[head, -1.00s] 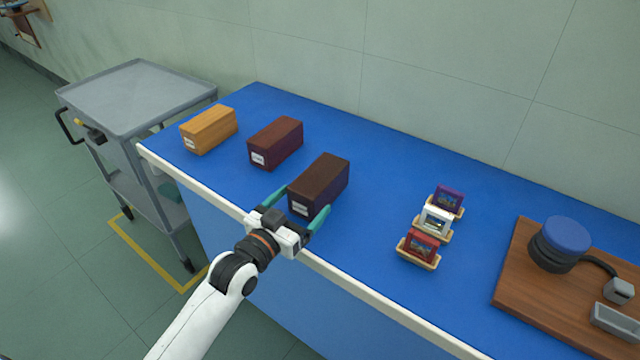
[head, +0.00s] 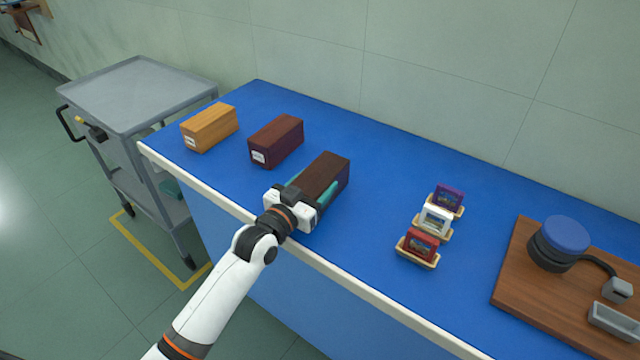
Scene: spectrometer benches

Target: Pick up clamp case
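Three long cases stand in a row on the blue bench top: an orange-tan one (head: 209,128), a dark red-brown one (head: 276,142) and a dark brown one (head: 326,174). Each of the first two has a pale label on its near end, too small to read. My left gripper (head: 312,186) is at the near end of the dark brown case. Its green fingers lie along both long sides and look shut on it. The gripper body hides the near end of that case. The case rests on the bench. My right gripper is out of view.
Three small cards in wooden holders (head: 432,235) stand right of the case, coloured purple, white and red. A wooden board (head: 520,285) with a blue-topped round device (head: 564,236) lies further right. A grey cart (head: 140,90) stands left of the bench (head: 380,185).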

